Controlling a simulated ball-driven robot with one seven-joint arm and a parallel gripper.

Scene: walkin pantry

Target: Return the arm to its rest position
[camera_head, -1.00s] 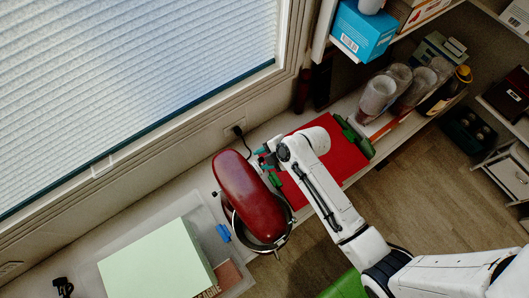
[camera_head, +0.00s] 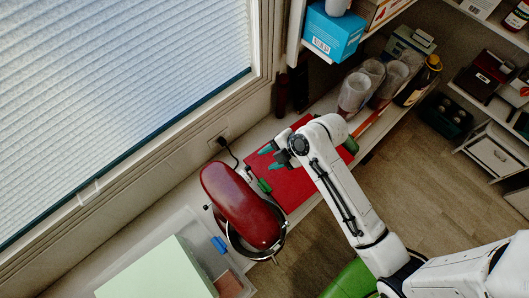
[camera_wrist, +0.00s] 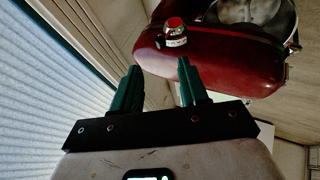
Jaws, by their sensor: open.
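My white arm reaches in from the lower right in the head view. My gripper (camera_head: 273,162) is over the counter beside the red stand mixer (camera_head: 241,205), above the red mat (camera_head: 293,188). In the wrist view the gripper's two green fingers (camera_wrist: 155,88) stand apart with nothing between them. The mixer's red head (camera_wrist: 215,55) and steel bowl (camera_wrist: 252,10) show beyond the fingertips there. The arm's forearm hides part of the red mat.
A window with blinds (camera_head: 110,90) is at the left. A pale green box (camera_head: 158,270) in a clear tray is at the lower left. Clear canisters (camera_head: 354,92) and a dark bottle (camera_head: 418,80) stand on the counter at the upper right. Open floor (camera_head: 400,190) lies right of the counter.

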